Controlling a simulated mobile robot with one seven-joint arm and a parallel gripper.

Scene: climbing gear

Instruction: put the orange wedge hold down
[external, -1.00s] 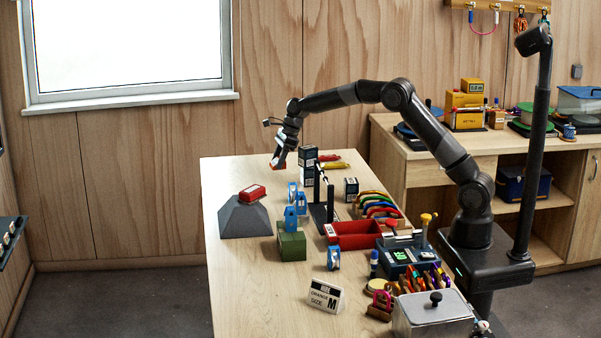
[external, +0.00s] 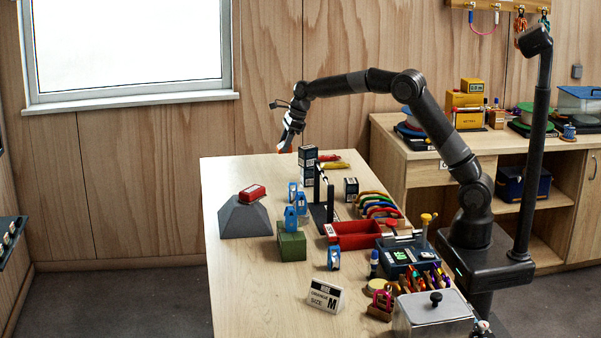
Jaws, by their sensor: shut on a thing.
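The orange wedge hold (external: 281,149) shows as a small orange patch at the tip of my gripper (external: 284,144). My gripper is shut on it. The hold is near the far edge of the wooden table (external: 232,178), left of the black-and-white box. Most of the hold is hidden by the fingers, and I cannot tell for sure whether it touches the tabletop.
A grey block with a red hold (external: 252,192) on top stands at the left. A black-and-white box (external: 308,165), blue pieces (external: 291,217) on a green block (external: 292,246), and a red tray (external: 353,235) stand nearby. The table's far left is clear.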

